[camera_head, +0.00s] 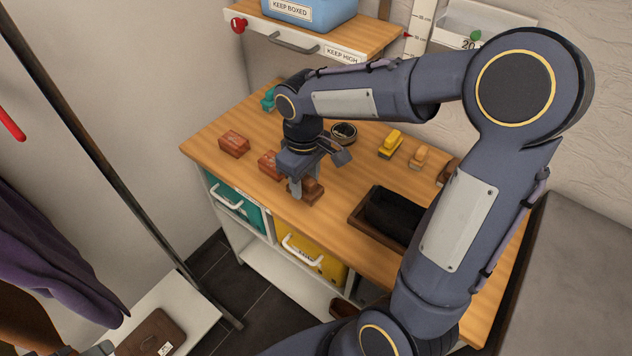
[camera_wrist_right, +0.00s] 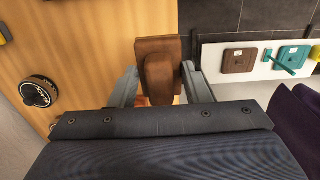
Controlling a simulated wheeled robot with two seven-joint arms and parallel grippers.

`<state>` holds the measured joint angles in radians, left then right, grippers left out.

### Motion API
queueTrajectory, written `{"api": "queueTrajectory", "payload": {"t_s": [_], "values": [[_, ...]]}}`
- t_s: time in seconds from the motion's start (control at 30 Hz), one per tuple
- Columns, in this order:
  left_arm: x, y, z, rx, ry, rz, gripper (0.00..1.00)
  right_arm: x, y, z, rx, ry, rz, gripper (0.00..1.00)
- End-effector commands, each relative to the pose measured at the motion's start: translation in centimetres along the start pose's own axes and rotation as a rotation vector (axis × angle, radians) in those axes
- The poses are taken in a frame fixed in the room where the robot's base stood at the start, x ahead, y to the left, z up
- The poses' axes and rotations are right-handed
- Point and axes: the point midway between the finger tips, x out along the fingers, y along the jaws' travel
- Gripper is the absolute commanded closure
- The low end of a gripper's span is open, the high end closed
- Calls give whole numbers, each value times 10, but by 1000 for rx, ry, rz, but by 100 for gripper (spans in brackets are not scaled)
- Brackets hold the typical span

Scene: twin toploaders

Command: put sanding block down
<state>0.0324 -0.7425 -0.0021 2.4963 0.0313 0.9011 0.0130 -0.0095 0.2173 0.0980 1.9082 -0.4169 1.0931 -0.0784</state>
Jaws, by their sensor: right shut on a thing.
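The brown sanding block (camera_head: 313,192) is between the fingers of my right gripper (camera_head: 303,187), at the front edge of the wooden bench. In the right wrist view, the block (camera_wrist_right: 158,47) shows as a flat brown base with a raised narrower grip. My right gripper (camera_wrist_right: 159,72) is shut on it, with one finger on each side. The block's end slightly overlaps the bench edge in that view. I cannot tell whether its underside touches the bench top.
Two reddish-brown blocks (camera_head: 234,144) (camera_head: 269,164) lie left of the gripper. A dark tray (camera_head: 362,214) stands to the right, a black round object (camera_head: 343,132) behind. A yellow block (camera_head: 390,143) and an orange one (camera_head: 419,158) sit further right.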

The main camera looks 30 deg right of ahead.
Motion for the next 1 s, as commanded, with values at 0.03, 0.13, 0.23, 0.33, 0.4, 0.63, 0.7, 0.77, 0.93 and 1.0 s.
{"api": "queueTrajectory", "payload": {"t_s": [0.03, 0.13, 0.23, 0.33, 0.4, 0.63, 0.7, 0.77, 0.93, 1.0], "values": [[-5, 2, -3, 0, 0, 0, 64, 4, 12, -5, 6, -5, -2, 75], [-9, 4, -4, 0, 0, 0, 64, 19, 32, -15, 3, -6, -3, 75], [-11, 5, -6, 0, 0, 0, 64, 39, 46, -21, 2, -6, -3, 75], [-13, 6, -6, 0, 0, 0, 64, 54, 57, -27, 1, -3, -2, 75], [-14, 6, -7, 0, 0, 0, 64, 60, 62, -29, 0, -3, -1, 75], [-16, 7, -8, 0, 0, 0, 64, 81, 71, -33, -1, -4, -2, 75], [-16, 8, -8, 0, 0, 0, 64, 91, 71, -33, -1, -4, -1, 75], [-17, 8, -8, 0, 0, 0, 64, 98, 70, -33, -1, -3, -1, 75], [-17, 8, -8, 0, 0, 0, 64, 102, 70, -34, 0, 1, 0, 75], [-17, 8, -8, 0, 0, 0, 64, 102, 70, -34, 0, 1, 0, 75]]}}
